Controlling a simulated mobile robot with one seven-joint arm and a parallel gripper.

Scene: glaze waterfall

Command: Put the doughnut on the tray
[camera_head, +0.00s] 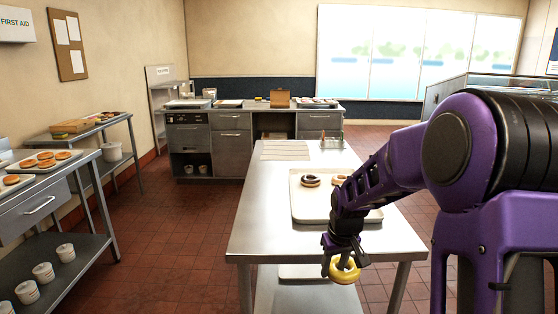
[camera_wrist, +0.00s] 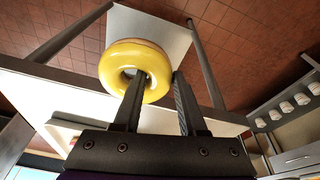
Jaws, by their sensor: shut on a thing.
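A yellow-glazed ring doughnut (camera_head: 345,273) is held by my gripper (camera_head: 338,262) just off the near edge of the steel table. In the wrist view the doughnut (camera_wrist: 113,68) has one finger of my gripper (camera_wrist: 160,76) in its hole and the other outside its ring. The pale tray (camera_head: 303,209) lies on the table beyond my gripper. A chocolate-glazed doughnut (camera_head: 311,181) sits on its far left part, with another doughnut (camera_head: 338,180) beside it. My arm hides part of the tray's right side.
The steel table (camera_head: 262,222) has bare top left of the tray. A wire rack (camera_head: 332,143) and a pale mat (camera_head: 285,151) are at its far end. A pale flat thing (camera_head: 297,271) is below the tabletop. A left-hand counter holds a doughnut tray (camera_head: 28,167).

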